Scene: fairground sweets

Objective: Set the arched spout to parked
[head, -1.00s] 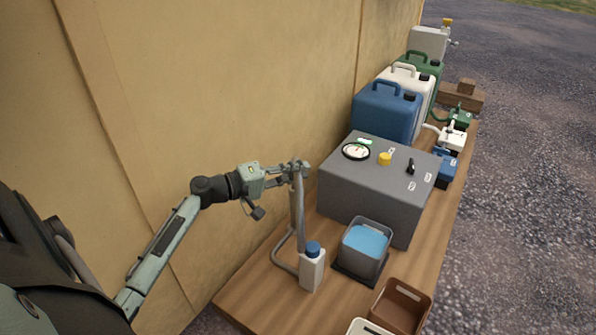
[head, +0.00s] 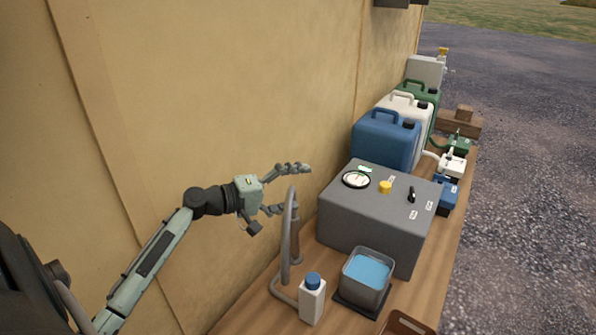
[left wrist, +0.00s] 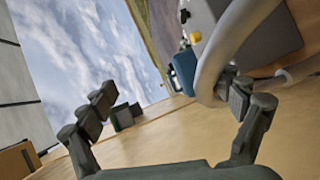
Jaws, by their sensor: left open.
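The arched spout (head: 286,238) is a grey bent tube standing upright on the wooden bench, close to the wall side. My left gripper (head: 291,189) is open at the top of the arch, with its two fingers spread apart and nothing held. In the left wrist view the spout (left wrist: 233,48) is a large pale curve at the right, close to the camera. My left gripper (left wrist: 172,96) shows its fingers wide apart there, with the right finger partly overlapping the tube; contact cannot be told. No parked mark is readable. My right gripper is not in view.
A white bottle with a blue cap (head: 312,298) stands at the spout's foot. A container of blue liquid (head: 365,286) sits beside it. A grey control box (head: 365,225) with gauge and knobs stands behind. Blue, white and green canisters (head: 384,140) follow. The wall (head: 270,90) is close on the left.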

